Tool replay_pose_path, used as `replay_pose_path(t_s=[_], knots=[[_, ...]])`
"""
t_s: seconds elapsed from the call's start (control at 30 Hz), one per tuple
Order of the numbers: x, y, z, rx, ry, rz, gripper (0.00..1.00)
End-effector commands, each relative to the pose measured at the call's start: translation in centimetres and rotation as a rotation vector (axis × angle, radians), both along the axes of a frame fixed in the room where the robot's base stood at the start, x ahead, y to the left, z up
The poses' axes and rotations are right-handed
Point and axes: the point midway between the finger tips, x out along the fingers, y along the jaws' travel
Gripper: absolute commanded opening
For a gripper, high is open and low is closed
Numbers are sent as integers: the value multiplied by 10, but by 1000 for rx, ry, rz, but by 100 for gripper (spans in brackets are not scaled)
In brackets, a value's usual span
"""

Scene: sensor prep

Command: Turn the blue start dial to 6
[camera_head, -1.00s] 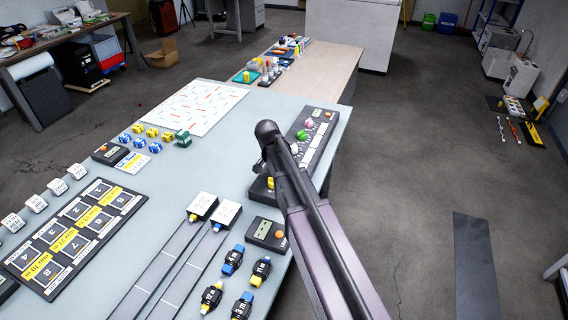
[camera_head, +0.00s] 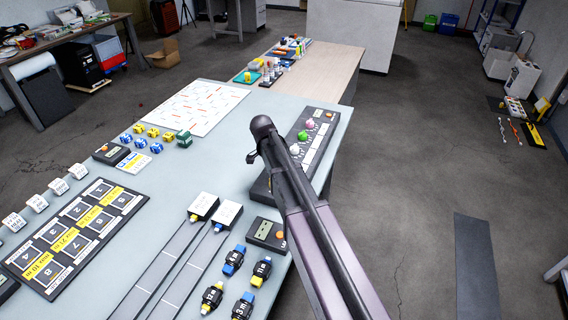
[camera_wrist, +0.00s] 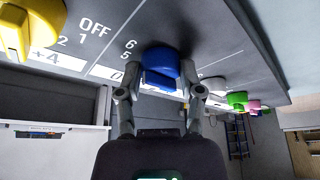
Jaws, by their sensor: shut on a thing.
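The blue dial (camera_wrist: 161,62) sits on a dark control panel (camera_wrist: 222,30) in the wrist view. My gripper (camera_wrist: 160,92) has a finger on each side of it and is shut on it. The printed figures 6 and 5 show just left of the dial; its pointer mark cannot be made out. In the head view my gripper (camera_head: 251,158) is over the left side of the panel (camera_head: 259,187), and the arm hides the blue dial there.
A yellow dial (camera_wrist: 30,28) is at the left in the wrist view, near printed "OFF". White, green (camera_wrist: 237,99) and pink dials stand to the right.

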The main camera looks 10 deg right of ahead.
Motion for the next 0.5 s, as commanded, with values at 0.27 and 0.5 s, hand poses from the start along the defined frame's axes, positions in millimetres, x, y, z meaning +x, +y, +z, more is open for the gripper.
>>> replay_pose_path(t_s=[0.27, 0.5], knots=[[-3, -2, 0, -3, 6, -4, 84], [-2, -1, 0, -2, 3, -2, 84]])
